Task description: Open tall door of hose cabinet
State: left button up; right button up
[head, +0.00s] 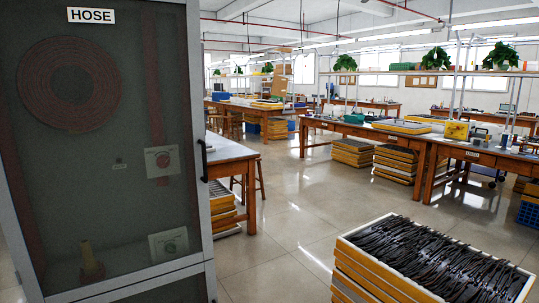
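The hose cabinet's tall door (107,200) fills the left side of the head view. It has a grey metal frame around a dark glass pane and looks shut. A white HOSE label (91,15) is at its top. A black handle (203,160) stands on the door's right edge, about mid-height in the picture. Behind the glass are a coiled hose (70,85), a vertical pipe and a brass nozzle (88,262). Neither of my grippers is in view.
A stack of yellow trays (345,277) topped with dark eyeglass frames (440,260) stands at the lower right. A wooden workbench (228,152) is just beyond the cabinet's right edge. Open tiled floor (285,225) lies between cabinet and trays. More benches are further back.

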aim_at(25, 272)
jog(key=z, duration=0.05)
jog(key=i, duration=0.85)
jog(key=u, duration=0.55)
